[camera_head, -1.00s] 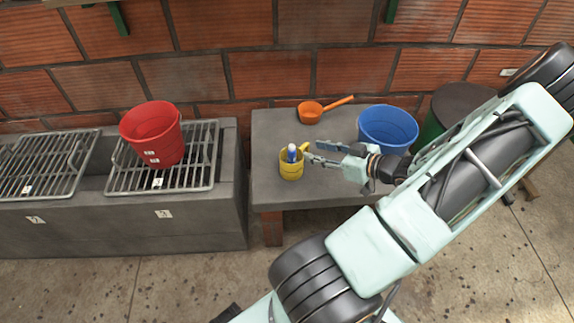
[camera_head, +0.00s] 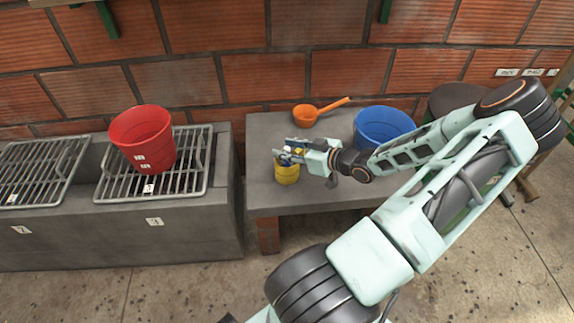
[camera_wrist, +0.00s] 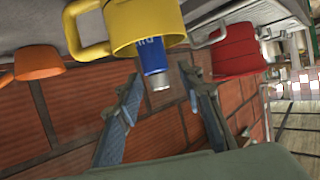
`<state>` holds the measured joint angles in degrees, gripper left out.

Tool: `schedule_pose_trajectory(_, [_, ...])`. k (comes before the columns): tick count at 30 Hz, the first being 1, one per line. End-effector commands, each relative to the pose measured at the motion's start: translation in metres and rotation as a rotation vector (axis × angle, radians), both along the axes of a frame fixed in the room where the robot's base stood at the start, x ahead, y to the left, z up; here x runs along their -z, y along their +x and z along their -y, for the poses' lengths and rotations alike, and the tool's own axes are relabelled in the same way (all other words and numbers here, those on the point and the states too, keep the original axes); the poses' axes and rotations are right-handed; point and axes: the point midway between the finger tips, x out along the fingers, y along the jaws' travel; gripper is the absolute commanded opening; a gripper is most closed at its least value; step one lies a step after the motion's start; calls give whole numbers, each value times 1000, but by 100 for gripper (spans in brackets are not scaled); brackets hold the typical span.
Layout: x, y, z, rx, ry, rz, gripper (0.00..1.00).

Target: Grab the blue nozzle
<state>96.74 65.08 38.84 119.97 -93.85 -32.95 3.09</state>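The blue nozzle (camera_wrist: 153,58) has a silver tip and sticks out of a yellow mug (camera_wrist: 140,22) in the wrist view, where the scene appears upside down. In the head view the yellow mug (camera_head: 287,174) stands on the grey table, and the nozzle is mostly hidden by my gripper (camera_head: 282,152). My gripper (camera_wrist: 160,85) is open, with one finger on each side of the nozzle's line. I see a gap between both fingers and the nozzle; whether its tip is between the pads in depth is unclear.
An orange ladle (camera_head: 306,114) and a blue bucket (camera_head: 384,127) are on the grey table (camera_head: 262,195). A red bucket (camera_head: 142,140) stands on a metal grate (camera_head: 195,182) to the left. The brick wall (camera_head: 350,75) is close behind.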

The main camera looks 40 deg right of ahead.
Motion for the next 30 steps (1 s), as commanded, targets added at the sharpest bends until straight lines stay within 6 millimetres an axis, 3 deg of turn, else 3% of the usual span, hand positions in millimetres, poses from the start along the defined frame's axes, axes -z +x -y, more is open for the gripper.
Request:
schedule_pose_trajectory(5, [-1,0,0,0,0,0,34])
schedule_pose_trajectory(14, [0,0,0,1,-1,-1,1])
schedule_pose_trajectory(26, [0,-1,1,1,-1,-5,0])
schedule_pose_trajectory(30, [-12,-1,1,1,-3,-6,0])
